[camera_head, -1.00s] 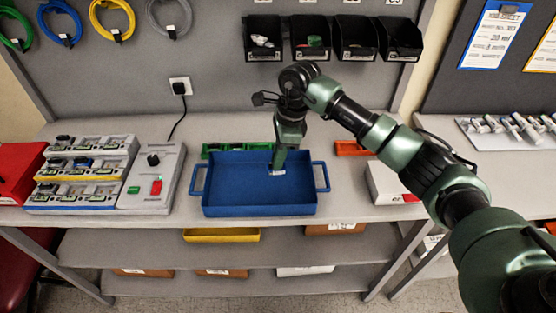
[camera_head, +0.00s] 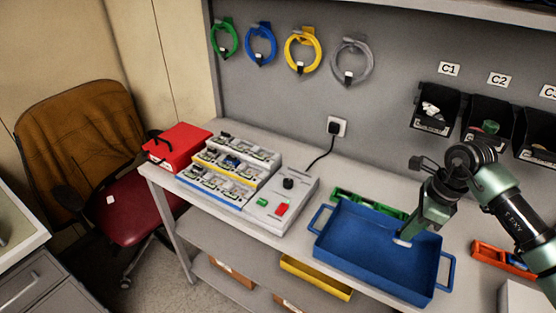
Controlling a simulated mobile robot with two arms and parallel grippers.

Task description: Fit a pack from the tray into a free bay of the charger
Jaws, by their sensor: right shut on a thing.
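The blue tray (camera_head: 345,265) stands on the workbench, right of the middle. My right gripper (camera_head: 404,238) points down into the tray and is shut on a small whitish pack (camera_head: 402,242) near the tray's far right part. Most of the pack is hidden by the fingers. No other pack shows in the tray. The charger (camera_head: 232,165) is a stepped unit with several bays in rows, left of the tray. Some bays hold packs, but which are free is too small to tell. My left gripper is not in view.
A grey control box (camera_head: 283,205) with a red switch sits between charger and tray. A red case (camera_head: 178,147) is left of the charger. Green (camera_head: 365,203) and orange (camera_head: 500,259) holders lie near the tray. Black bins (camera_head: 435,110) hang above. A chair (camera_head: 125,205) stands left.

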